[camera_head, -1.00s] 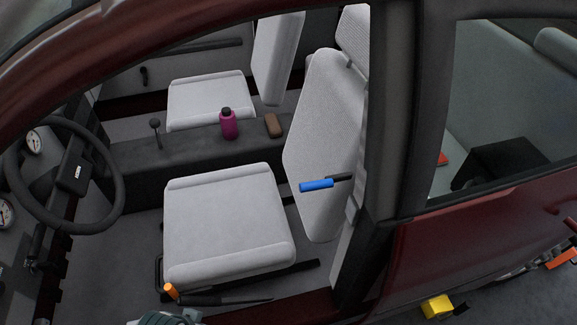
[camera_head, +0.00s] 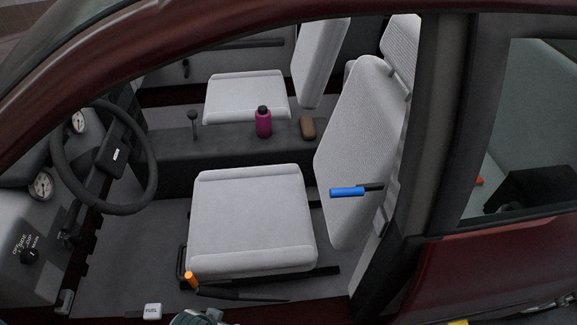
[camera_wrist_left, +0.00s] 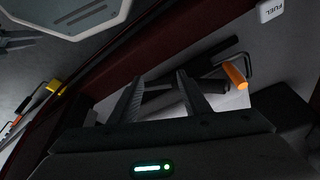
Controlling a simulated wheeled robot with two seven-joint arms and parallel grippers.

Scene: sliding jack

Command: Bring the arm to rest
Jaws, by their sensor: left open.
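My left gripper (camera_wrist_left: 160,92) shows in the left wrist view with its two dark fingers apart. I see nothing held between them. The orange-tipped lever (camera_head: 192,279) is at the front lower edge of the near car seat (camera_head: 250,220). In the left wrist view the orange tip (camera_wrist_left: 235,75) lies just right of the fingers, and I see no finger closed on it. In the head view only a small grey-teal part of my arm shows at the bottom edge; the gripper itself is hidden there.
The dark red door frame (camera_head: 440,280) bounds the opening. The steering wheel (camera_head: 103,158) is left, and the seat back with a blue-handled lever (camera_head: 347,192) is right. A magenta bottle (camera_head: 263,123) and brown item (camera_head: 307,128) stand on the console. A white FUEL button (camera_head: 153,311) is low left.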

